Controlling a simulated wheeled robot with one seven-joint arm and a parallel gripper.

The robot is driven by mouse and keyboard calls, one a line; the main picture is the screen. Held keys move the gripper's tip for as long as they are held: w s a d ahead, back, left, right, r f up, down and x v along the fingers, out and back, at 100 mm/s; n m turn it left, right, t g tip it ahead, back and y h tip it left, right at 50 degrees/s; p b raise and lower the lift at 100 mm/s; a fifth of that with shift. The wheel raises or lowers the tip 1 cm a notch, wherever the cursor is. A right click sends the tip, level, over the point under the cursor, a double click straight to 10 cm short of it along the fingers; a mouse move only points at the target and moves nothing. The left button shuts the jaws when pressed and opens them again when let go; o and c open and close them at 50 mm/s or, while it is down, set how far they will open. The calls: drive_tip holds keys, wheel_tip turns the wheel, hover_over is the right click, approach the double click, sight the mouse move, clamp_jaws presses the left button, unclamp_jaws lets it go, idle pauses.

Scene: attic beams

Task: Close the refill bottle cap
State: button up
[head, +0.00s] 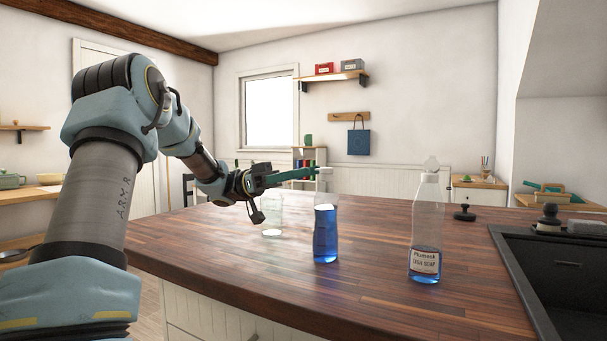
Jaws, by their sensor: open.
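A clear bottle (425,225) with a "dish soap" label and a little blue liquid at its bottom stands upright on the counter, right of the middle. Its pale cap (431,164) appears flipped up at the top. A second bottle (325,235), mostly full of blue liquid, stands upright to its left. Which of them is the refill bottle is not marked. My gripper (306,173) has teal fingers, open, and points right at about the height of the blue bottle's top. It is well left of the labelled bottle. Nothing shows between the fingers.
A clear container (272,215) stands behind and left of the blue bottle, partly below my gripper. A small black stamp-like object (464,213) stands behind the labelled bottle. A dark sink (560,265) lies at the right. The wooden counter (375,290) is clear in front.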

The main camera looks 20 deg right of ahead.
drive_tip(key=p+v, duration=0.4)
drive_tip(key=v, duration=0.6)
drive_tip(key=shift+w+f, duration=0.15)
drive_tip(key=shift+a, duration=0.15)
